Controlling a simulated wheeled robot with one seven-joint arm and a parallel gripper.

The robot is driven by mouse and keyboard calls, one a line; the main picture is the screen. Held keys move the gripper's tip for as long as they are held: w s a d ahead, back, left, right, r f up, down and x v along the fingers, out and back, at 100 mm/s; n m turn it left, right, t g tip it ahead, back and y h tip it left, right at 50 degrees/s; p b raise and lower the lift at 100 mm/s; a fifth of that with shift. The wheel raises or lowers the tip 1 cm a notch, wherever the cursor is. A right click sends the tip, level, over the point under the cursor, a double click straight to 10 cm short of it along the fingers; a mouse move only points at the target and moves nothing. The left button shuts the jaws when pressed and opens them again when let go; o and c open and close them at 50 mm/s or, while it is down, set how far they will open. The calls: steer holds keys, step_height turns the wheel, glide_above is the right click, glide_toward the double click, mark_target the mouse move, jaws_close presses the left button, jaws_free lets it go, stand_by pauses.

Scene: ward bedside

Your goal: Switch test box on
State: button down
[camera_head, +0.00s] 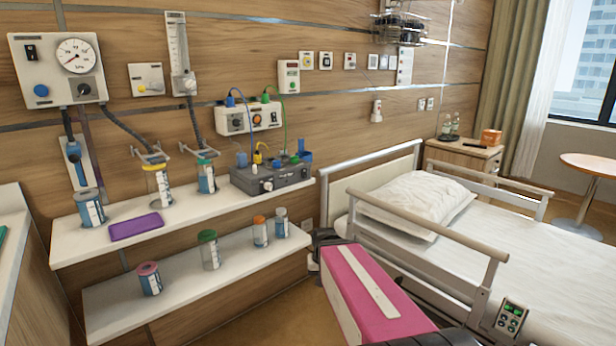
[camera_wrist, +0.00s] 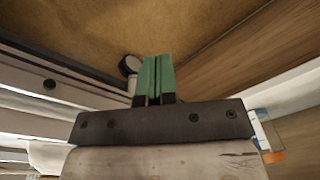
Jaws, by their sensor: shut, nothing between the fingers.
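A dark grey box (camera_head: 272,177) with knobs and sockets stands on the upper wall shelf, left of the bed; it looks like the test box. Blue and green cables run from it up to a white wall unit (camera_head: 250,118) with a dial. Its switch position is too small to tell. My gripper (camera_wrist: 153,78) shows in the wrist view with its green fingers shut together and empty, over the brown floor. It is well apart from the box. In the head view my pink arm is low in the middle, and the fingertips cannot be made out.
The upper shelf (camera_head: 82,243) also bears jars and a purple case (camera_head: 136,226). The lower shelf (camera_head: 112,300) holds several capped jars. The bed (camera_head: 560,260) with its raised rail (camera_head: 440,220) stands close right of my arm. Wall gauges and hoses hang above the upper shelf.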

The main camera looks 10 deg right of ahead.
mark_target(304, 173)
steer(key=w+d+r+m+t+y, duration=0.1)
steer(key=w+r, duration=0.5)
steer(key=r, duration=0.6)
steer(key=w+d+r+m+t+y, duration=0.1)
steer(key=w+d+r+m+t, duration=0.2)
steer(key=w+r+m, duration=0.3)
steer(key=w+d+r+m+t+y, duration=0.1)
steer(key=w+r, duration=0.5)
steer(key=r, duration=1.1)
steer(key=d+m+t, duration=0.1)
steer(key=m, duration=0.1)
steer(key=shift+d+r+m+t+y, duration=0.25)
steer(key=shift+r+m+t+y, duration=0.05)
steer(key=shift+t+y, duration=0.1)
steer(key=x, duration=0.4)
steer(key=w+r+x, duration=0.1)
steer(key=x, duration=0.7)
steer(key=shift+w+a, duration=0.3)
steer(key=shift+a, duration=0.15)
steer(key=shift+w+a, duration=0.3)
steer(key=shift+w, duration=0.05)
steer(key=shift+w, duration=0.1)
